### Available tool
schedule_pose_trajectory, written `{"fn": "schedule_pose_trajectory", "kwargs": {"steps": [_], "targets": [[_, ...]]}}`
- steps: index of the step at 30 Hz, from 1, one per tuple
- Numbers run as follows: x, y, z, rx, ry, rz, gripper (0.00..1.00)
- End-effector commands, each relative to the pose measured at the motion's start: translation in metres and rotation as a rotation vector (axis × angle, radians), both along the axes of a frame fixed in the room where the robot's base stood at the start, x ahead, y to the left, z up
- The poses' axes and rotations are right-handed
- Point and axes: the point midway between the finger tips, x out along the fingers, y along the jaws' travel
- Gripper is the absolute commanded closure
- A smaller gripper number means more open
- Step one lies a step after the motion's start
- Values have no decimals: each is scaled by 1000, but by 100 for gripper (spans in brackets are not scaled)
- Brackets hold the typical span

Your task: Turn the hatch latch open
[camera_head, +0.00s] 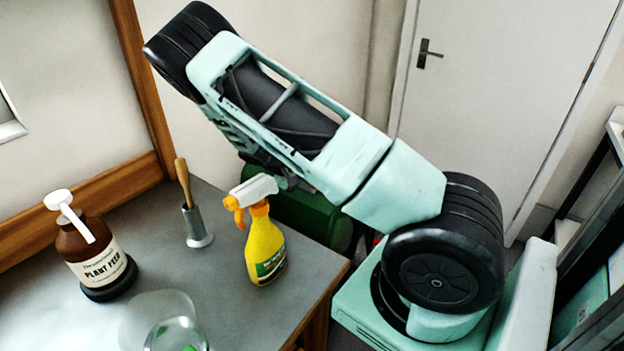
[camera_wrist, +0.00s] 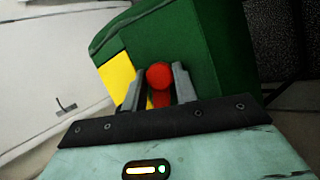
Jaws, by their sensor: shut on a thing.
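In the wrist view my gripper (camera_wrist: 158,72) has its two grey fingers on either side of a round red knob (camera_wrist: 158,77), shut on it. The knob appears to be the hatch latch's handle. It stands out from a dark green box (camera_wrist: 210,50) with a yellow panel (camera_wrist: 117,78). In the head view part of a green body (camera_head: 325,228) shows below my arm, behind the table. My fingers and the knob are hidden there.
A grey table (camera_head: 240,318) holds a brown plant feed bottle (camera_head: 92,250), a yellow spray bottle (camera_head: 264,245), a wooden-handled tool in a metal holder (camera_head: 194,222) and a clear glass vessel (camera_head: 165,325). A white door (camera_head: 490,90) stands behind. Dark shelving (camera_head: 600,250) is at right.

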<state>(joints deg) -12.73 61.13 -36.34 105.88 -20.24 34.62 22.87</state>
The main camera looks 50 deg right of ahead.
Motion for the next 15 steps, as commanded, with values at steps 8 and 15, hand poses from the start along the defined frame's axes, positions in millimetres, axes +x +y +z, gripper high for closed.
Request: {"fn": "schedule_pose_trajectory", "kwargs": {"steps": [8,15], "targets": [[1,2,0,-11,145,150,94],[1,2,-1,-17,220,226,94]]}}
